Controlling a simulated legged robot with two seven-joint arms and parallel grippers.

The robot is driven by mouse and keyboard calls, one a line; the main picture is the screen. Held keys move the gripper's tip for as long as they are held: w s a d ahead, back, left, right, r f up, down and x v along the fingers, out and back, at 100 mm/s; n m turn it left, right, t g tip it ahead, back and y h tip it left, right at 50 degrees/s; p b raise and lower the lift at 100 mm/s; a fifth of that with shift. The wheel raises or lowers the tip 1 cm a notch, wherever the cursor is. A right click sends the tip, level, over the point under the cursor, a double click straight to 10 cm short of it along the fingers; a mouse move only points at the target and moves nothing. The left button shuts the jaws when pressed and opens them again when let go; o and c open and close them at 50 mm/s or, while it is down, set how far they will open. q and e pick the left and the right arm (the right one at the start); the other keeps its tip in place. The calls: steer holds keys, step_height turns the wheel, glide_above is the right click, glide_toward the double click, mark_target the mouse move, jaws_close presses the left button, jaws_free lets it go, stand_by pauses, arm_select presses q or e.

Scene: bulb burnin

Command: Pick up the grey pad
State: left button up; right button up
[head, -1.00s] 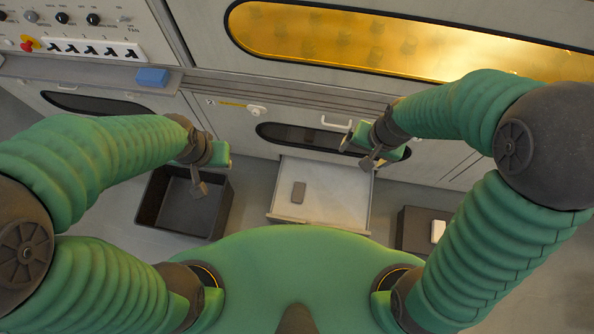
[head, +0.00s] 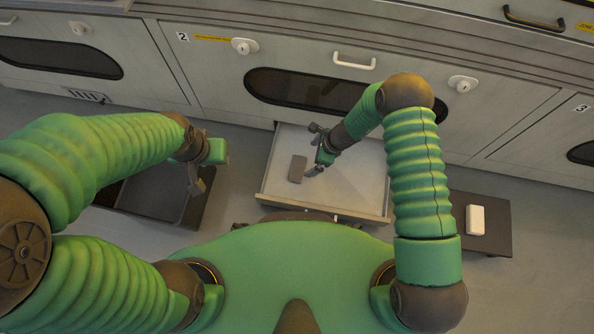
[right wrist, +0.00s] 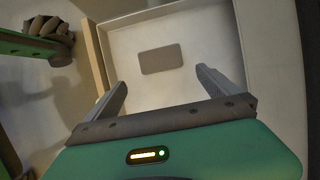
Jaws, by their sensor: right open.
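The grey pad (head: 298,169) lies flat in the open white drawer (head: 355,190), toward its left side. It also shows in the right wrist view (right wrist: 161,59) on the drawer floor, beyond my fingertips. My right gripper (head: 315,150) is over the drawer, just right of the pad. In the right wrist view its two fingers (right wrist: 160,80) are spread apart, with nothing between them. My left gripper (head: 202,180) hangs at the left, above a dark bin (head: 150,195). Whether its jaws are open or shut is not clear.
A dark low box (head: 490,225) with a white block (head: 475,220) on top stands right of the drawer. Cabinet fronts with white handles (head: 354,62) run along the back. The drawer's walls surround the pad. Grey floor is free at the far right.

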steer(key=b+x, duration=0.4)
steer(key=x, duration=0.5)
steer(key=shift+s+d+f, duration=0.1)
steer(key=shift+d, duration=0.1)
steer(key=b+x, duration=0.5)
steer(key=shift+a, duration=0.25)
steer(key=shift+r, duration=0.2)
steer(key=c, duration=1)
steer(key=shift+r, duration=0.1)
steer(key=shift+c, duration=0.2)
